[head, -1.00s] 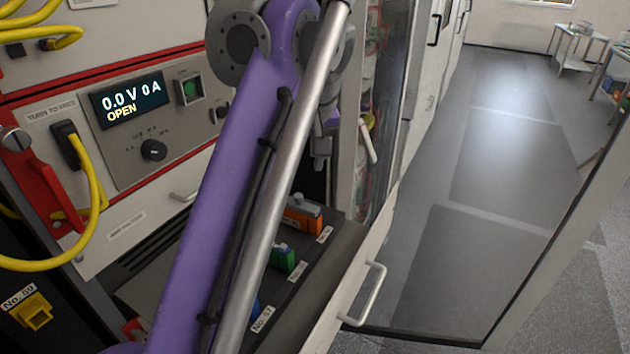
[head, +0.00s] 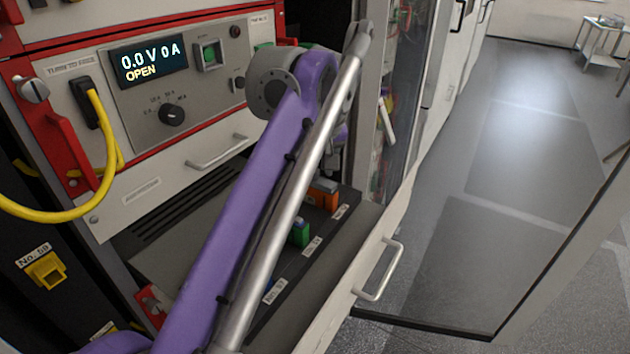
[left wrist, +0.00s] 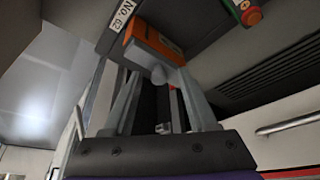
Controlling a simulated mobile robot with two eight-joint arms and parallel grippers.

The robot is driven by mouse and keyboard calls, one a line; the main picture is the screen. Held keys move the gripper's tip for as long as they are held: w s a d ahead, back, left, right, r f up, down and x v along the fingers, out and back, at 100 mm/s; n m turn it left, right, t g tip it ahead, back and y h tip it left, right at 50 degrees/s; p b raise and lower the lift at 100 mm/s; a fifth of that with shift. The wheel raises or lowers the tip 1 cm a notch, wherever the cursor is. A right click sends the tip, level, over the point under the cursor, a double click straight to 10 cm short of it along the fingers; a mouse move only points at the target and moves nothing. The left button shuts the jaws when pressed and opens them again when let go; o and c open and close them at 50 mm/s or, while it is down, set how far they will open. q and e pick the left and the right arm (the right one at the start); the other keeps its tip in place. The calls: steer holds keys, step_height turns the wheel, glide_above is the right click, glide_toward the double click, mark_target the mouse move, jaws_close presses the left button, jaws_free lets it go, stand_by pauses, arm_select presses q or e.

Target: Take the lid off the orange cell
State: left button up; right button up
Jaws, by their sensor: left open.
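The orange cell (head: 324,197) stands at the far end of the row on the dark tray, partly behind my left arm. It has a grey top, seen in the head view. In the left wrist view the orange cell (left wrist: 146,54) lies just beyond the fingertips, with a pale grey knob-like part facing the gap. My left gripper (left wrist: 158,80) is open and close to the cell, its two fingers spread on either side of that part. I cannot tell whether they touch it. In the head view the gripper is mostly hidden by the arm. My right gripper is not in view.
A green cell (head: 300,233) sits nearer in the row on the tray (head: 310,278). The cycler panel (head: 205,100), with its "0.0 V 0 A OPEN" display, rises behind. A drawer handle (head: 378,270) and an open glass door (head: 470,260) are at right.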

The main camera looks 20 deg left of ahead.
arm_select(q)
jaws_close()
stand_by(0.3)
